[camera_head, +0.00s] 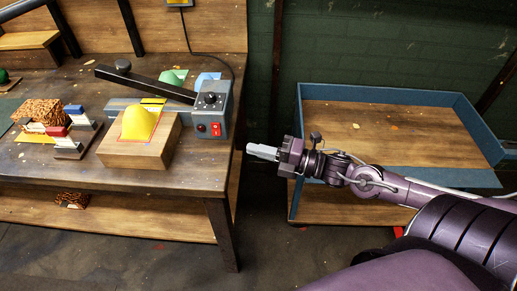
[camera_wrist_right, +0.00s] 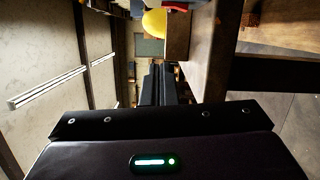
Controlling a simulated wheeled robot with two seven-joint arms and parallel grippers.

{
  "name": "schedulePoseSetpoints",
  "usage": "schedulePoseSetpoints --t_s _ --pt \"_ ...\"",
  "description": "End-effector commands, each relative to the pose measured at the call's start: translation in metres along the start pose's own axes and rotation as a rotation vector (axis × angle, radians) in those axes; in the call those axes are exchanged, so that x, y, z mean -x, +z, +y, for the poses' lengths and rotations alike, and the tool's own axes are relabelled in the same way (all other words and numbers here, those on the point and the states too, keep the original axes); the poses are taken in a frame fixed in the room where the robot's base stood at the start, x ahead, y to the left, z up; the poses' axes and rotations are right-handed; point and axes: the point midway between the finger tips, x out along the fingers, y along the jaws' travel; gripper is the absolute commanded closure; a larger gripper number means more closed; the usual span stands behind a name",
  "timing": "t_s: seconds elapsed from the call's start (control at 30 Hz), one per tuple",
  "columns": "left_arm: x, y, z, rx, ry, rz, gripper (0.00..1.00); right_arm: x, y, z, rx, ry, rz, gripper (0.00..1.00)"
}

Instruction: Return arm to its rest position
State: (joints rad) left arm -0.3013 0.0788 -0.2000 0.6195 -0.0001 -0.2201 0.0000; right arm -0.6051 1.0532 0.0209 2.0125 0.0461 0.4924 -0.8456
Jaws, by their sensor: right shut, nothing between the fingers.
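My right arm (camera_head: 420,192) comes in from the right in the head view. Its gripper (camera_head: 250,151) is shut and empty, pointing left, in front of the blue-rimmed tray and just right of the workbench's right end. In the right wrist view the shut fingers (camera_wrist_right: 158,82) point away from the camera, with nothing between them. My left gripper is in neither view.
The wooden workbench (camera_head: 60,178) holds a wooden block (camera_head: 150,152) with a yellow dome (camera_head: 138,122), a grey control box (camera_head: 211,112) and several small items. A blue-walled wooden tray (camera_head: 390,92) stands at right. Dark floor shows between them.

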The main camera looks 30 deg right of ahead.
Motion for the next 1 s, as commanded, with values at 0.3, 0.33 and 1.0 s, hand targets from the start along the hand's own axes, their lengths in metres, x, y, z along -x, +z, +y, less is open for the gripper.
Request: schedulePoseSetpoints --t_s 0.3,0.33,1.0 --pt "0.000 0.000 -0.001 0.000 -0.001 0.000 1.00 0.000 0.000 0.000 0.000 0.000 0.000 1.00" --pt "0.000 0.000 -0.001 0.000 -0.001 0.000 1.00 0.000 0.000 0.000 0.000 0.000 0.000 1.00" --pt "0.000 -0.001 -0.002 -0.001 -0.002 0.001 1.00 0.162 0.058 -0.317 -0.778 -0.391 -0.816 1.00"
